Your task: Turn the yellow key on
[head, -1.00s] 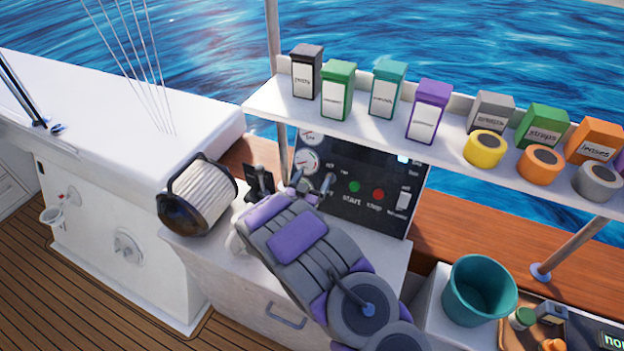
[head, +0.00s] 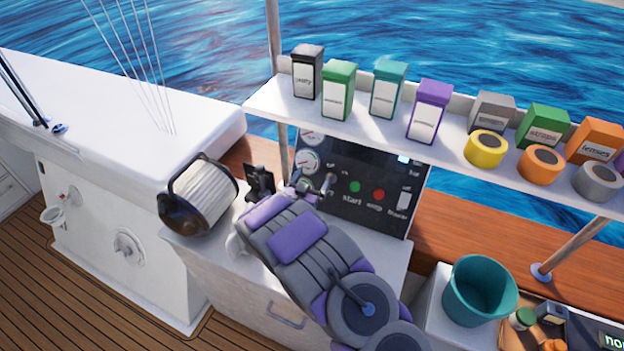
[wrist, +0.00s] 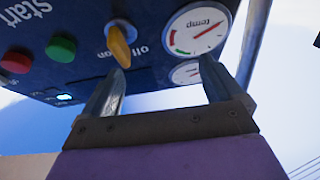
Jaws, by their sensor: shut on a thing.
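The yellow key (wrist: 122,46) sits in the dark control panel (head: 370,215), beside the off and on lettering, in the wrist view. In the wrist view one finger meets the key's near end, while the other stands to the right, in front of the gauges; the exact contact is hard to see. In the head view my gripper (head: 315,186) reaches the panel's left part, below the gauge, and its fingers hide the key.
Green start (head: 355,187) and red stop (head: 379,194) buttons are right of my gripper. The gauge (head: 307,161) is close above it. A white shelf (head: 262,98) with boxes and tape rolls overhangs the panel. A black-and-white drum (head: 198,195) stands left.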

